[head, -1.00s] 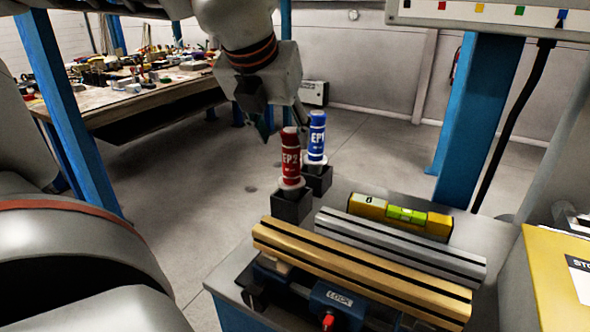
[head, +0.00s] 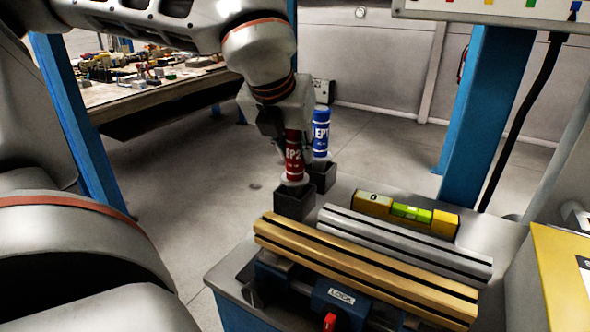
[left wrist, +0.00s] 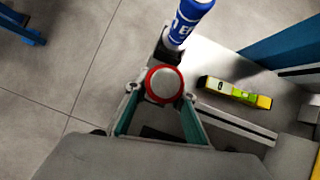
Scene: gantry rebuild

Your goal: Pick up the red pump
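The red pump (head: 294,158), marked EP2, stands upright in a dark square holder (head: 294,201) at the table's far left corner. My left gripper (head: 288,142) is at its upper part in the head view, partly hidden behind the pump and the wrist. In the left wrist view the pump's round grey top with a red rim (left wrist: 164,85) lies between the tips of the open left gripper (left wrist: 161,93). My right gripper is not in view.
A blue pump (head: 321,133), marked EP1, stands close behind in its own holder (head: 322,177). A yellow level (head: 407,213), a silver rail (head: 405,243) and a gold rail (head: 365,268) lie to the right. A blue post (head: 474,110) rises behind the table.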

